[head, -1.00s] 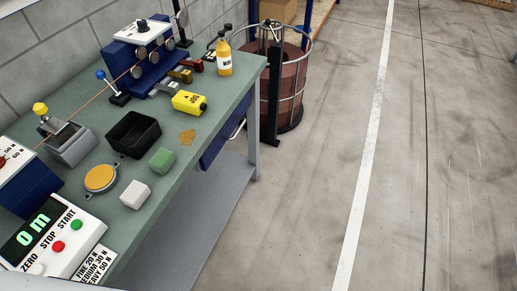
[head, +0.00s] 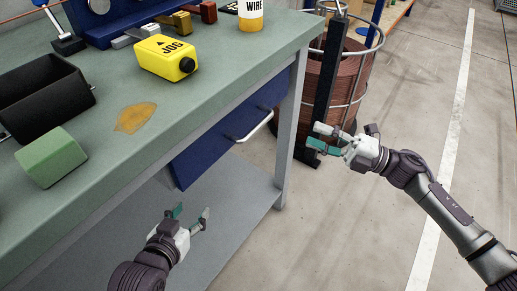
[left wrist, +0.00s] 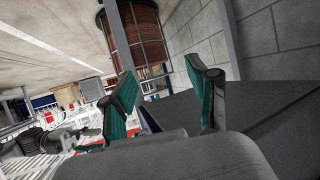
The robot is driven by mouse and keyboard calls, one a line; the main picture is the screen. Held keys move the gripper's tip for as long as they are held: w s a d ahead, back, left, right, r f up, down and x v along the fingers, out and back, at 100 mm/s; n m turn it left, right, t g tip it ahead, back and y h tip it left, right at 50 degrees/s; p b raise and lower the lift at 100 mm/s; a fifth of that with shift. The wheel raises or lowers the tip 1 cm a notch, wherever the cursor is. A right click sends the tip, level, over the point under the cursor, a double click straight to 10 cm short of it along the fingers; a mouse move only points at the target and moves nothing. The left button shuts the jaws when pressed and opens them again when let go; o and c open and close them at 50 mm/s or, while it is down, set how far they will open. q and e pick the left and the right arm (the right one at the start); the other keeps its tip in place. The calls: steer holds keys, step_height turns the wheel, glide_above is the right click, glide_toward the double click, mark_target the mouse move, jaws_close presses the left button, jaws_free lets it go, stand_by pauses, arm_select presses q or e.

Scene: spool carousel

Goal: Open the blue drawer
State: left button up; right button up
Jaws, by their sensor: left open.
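The blue drawer (head: 220,142) sits under the green workbench top, and its front looks flush with the bench. Its pale bar handle (head: 257,128) stands out near the right end of the front. My left gripper (head: 190,216) is open and empty, below and left of the handle and apart from the drawer, over the lower shelf. Its two teal-padded fingers also show spread in the left wrist view (left wrist: 168,98). My right gripper (head: 322,139) is open and empty, to the right of the bench leg and in front of the wire spool, apart from the handle.
The grey bench leg (head: 290,130) stands just right of the drawer, with a grey lower shelf (head: 225,240) below. A copper wire spool (head: 338,75) on a dark stand is beyond. A yellow JOG box (head: 164,57), green block (head: 51,158) and black bin (head: 45,98) are on top.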

mark_target(259, 123)
arm_select(q)
steer(key=shift+w+d+r+t+h+b, duration=0.1)
steer(key=shift+w+d+r+t+b, duration=0.1)
steer(key=shift+r+t, duration=0.4)
steer(key=shift+w+d+r+t+h+b, duration=0.1)
steer(key=shift+w+r+t+b, duration=0.1)
steer(key=shift+r, duration=0.7)
steer(key=shift+w+d+r+t+h+b, duration=0.1)
steer(key=shift+w+r+t+b, duration=0.1)
steer(key=shift+r+t, duration=0.4)
arm_select(e)
steer(key=shift+w+a+r+n+g, duration=0.3)
steer(key=shift+a+r+n, duration=0.1)
steer(key=shift+a, duration=1.95)
steer(key=shift+w+a+r+n+g, duration=0.25)
steer(key=shift+a+r+g, duration=0.1)
steer(key=shift+a, duration=1.95)
steer(key=shift+w+a+r+n+g, duration=0.25)
steer(key=shift+a+r+n, duration=0.15)
steer(key=shift+a, duration=1.95)
arm_select(q)
steer(key=shift+r, duration=0.15)
arm_select(e)
jaws_close()
